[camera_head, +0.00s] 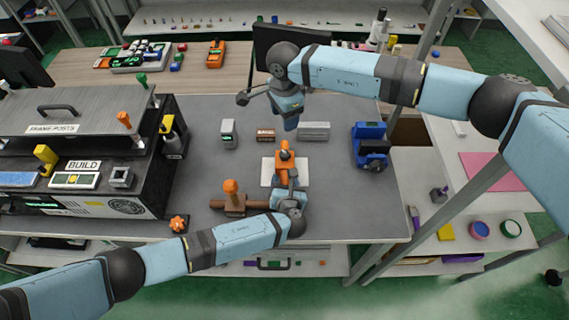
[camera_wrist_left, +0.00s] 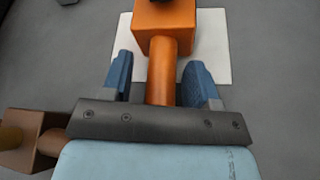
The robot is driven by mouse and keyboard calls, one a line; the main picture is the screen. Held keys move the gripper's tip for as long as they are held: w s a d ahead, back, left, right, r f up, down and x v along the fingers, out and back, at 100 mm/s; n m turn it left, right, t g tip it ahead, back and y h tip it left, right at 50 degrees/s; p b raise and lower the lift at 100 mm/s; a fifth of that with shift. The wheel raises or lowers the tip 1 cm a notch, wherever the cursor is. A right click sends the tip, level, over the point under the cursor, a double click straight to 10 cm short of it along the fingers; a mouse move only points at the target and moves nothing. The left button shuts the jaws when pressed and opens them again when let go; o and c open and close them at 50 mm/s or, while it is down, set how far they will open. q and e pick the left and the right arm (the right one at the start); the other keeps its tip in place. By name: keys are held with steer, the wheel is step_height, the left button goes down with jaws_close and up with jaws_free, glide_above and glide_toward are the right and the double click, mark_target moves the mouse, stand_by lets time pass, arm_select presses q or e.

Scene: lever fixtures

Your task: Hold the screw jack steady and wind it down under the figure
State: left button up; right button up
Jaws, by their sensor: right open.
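An orange upright device (camera_head: 284,160), which looks like the screw jack, stands on a white square plate (camera_head: 270,172) on the grey bench. In the left wrist view its orange block (camera_wrist_left: 165,17) and round orange bar (camera_wrist_left: 162,70) show. My left gripper (camera_head: 289,186) is at its near side. Its two blue fingers (camera_wrist_left: 160,83) lie either side of the bar, with a gap visible on the left. My right gripper (camera_head: 290,122) is open and empty, pointing down beyond the device. I cannot make out a separate figure.
A brown fixture with an orange knob (camera_head: 231,188) lies left of the device. A grey box (camera_head: 228,134), a brown block (camera_head: 265,135) and a light grey block (camera_head: 314,131) stand behind. A blue machine (camera_head: 370,145) is at right. The bench between is clear.

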arm_select(q)
steer(key=shift+s+d, duration=0.1)
stand_by(0.3)
steer(key=shift+s, duration=0.25)
steer(key=v, duration=1.1)
steer(key=shift+s+r, duration=0.1)
steer(key=shift+r, duration=0.1)
